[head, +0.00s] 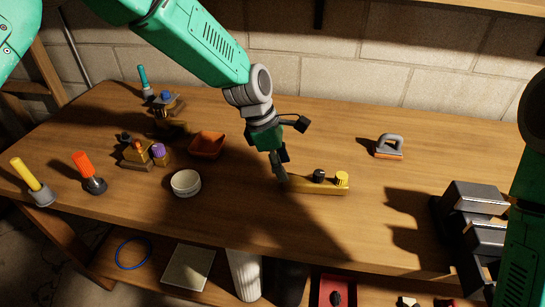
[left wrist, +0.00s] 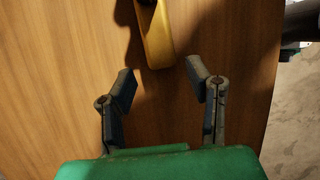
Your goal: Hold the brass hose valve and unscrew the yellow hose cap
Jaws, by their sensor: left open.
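The brass hose valve (head: 312,187) lies on the wooden bench as a gold bar with a black knob (head: 318,175) on top. The yellow hose cap (head: 342,179) is at its right end. My left gripper (head: 281,172) is at the valve's left end, pointing down. In the left wrist view my left gripper (left wrist: 160,82) is open, its fingers spread and empty. The valve's near end (left wrist: 156,42) lies just beyond the fingertips, roughly between them; the yellow cap is out of that view. My right arm shows at the right edge, but its gripper is not in view.
An orange tray (head: 207,145) and a round white container (head: 186,183) lie left of the valve. A grey-handled tool (head: 389,146) stands behind right. Dark stacked bins (head: 475,215) are at the right. Several small tools are at the left. Bench around the valve is mostly clear.

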